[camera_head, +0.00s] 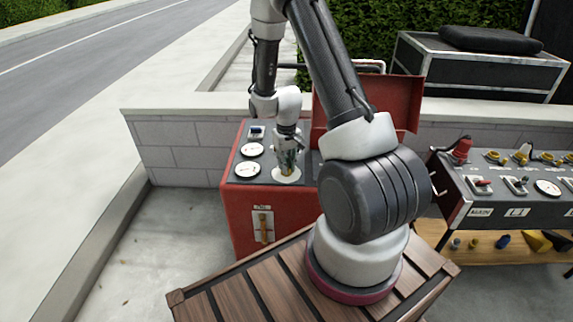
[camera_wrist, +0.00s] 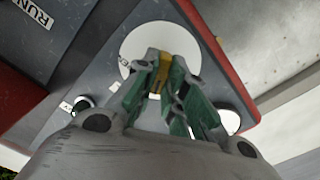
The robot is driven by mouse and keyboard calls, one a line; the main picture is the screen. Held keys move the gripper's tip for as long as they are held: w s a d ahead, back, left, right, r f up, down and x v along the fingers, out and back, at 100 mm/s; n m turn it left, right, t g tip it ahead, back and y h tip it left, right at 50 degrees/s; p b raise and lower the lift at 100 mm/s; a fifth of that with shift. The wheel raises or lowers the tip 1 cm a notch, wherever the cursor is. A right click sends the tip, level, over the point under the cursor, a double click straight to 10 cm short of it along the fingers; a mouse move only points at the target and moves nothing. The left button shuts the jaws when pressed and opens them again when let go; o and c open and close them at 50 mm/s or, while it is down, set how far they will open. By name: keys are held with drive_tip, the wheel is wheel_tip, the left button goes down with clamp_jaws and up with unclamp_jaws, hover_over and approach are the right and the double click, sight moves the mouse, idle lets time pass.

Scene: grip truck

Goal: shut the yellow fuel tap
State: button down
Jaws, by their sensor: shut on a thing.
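The yellow fuel tap (camera_wrist: 175,77) shows in the wrist view as a small yellow handle over a white round plate (camera_wrist: 146,40). My gripper (camera_wrist: 166,88) is shut on it, with the green-sided fingers on either side. In the head view my gripper (camera_head: 287,168) points down at the white plate (camera_head: 286,176) on the top panel of the red box (camera_head: 236,205). The fingers hide most of the tap there, and its turn angle is hard to tell.
Two white dials (camera_head: 247,169) and a small switch (camera_head: 256,132) are left of my gripper on the same panel. A yellow-brown lever (camera_head: 264,228) is on the box front. A raised red lid (camera_head: 325,105) stands behind. A dark control panel (camera_head: 515,190) is at right.

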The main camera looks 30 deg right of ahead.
drive_tip(key=shift+n, duration=1.5)
drive_tip(key=c, duration=1.5)
unclamp_jaws()
drive_tip(key=shift+r, duration=0.15)
wheel_tip(320, 180, up, 12)
drive_tip(key=shift+f, duration=0.1)
drive_tip(key=shift+s, duration=0.1)
